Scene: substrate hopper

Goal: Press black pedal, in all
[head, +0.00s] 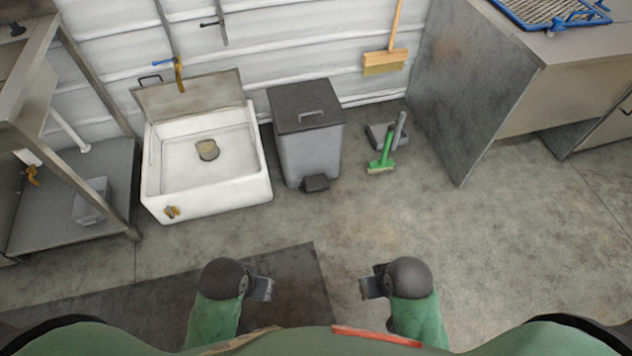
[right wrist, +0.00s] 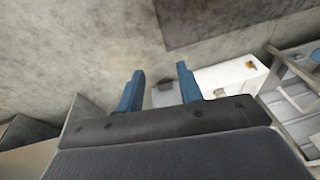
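The black pedal (head: 316,183) sticks out at the foot of a grey bin (head: 309,150) with a closed dark lid (head: 305,105), in the middle of the head view. My left gripper (head: 262,289) and my right gripper (head: 370,287) are both well short of the pedal, near my body and touching nothing. In the right wrist view the two blue fingers of my right gripper (right wrist: 160,90) stand apart with nothing held. A small grey shape shows between them, perhaps part of the bin. The left gripper's fingers are too small to judge.
A white sink (head: 156,208) with a raised lid stands left of the bin. A green brush (head: 383,160) and a grey dustpan (head: 377,137) lie to its right. A bench with a grey side panel (head: 465,90) is further right. Floor before the bin is clear.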

